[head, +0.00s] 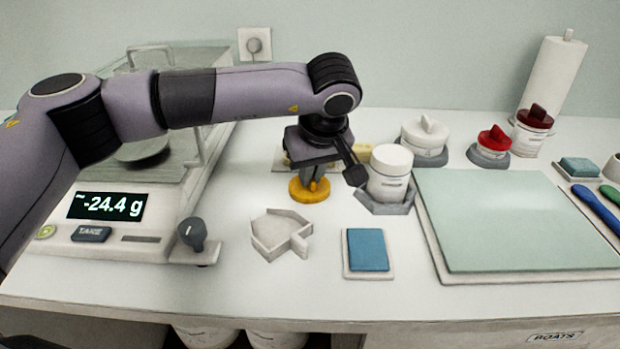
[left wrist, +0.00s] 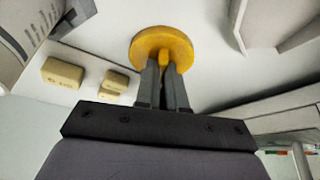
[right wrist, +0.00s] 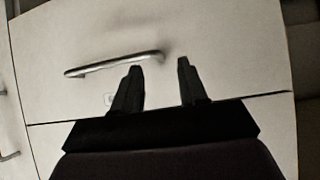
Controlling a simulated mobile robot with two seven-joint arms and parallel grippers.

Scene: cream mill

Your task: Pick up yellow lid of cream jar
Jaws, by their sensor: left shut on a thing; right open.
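The yellow lid (head: 309,193) is a round orange-yellow disc with a raised grip on top. It is near the middle of the white table in the head view, left of a white jar (head: 390,182). My left gripper (head: 319,181) points down with its fingers shut on the lid's grip. The left wrist view shows the lid (left wrist: 176,43) at the fingertips of the left gripper (left wrist: 164,70). I cannot tell whether the lid touches the table. My right gripper (right wrist: 157,75) is open and empty, facing a cabinet front with a metal handle (right wrist: 115,64).
The white jar stands in a grey holder (head: 385,206). A scale (head: 105,225) reading -24.4 g is at left. An empty pale tray (head: 280,235) and a blue pad (head: 367,250) lie in front. A green mat (head: 505,220) is at right. Jars with red lids (head: 493,145) stand behind.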

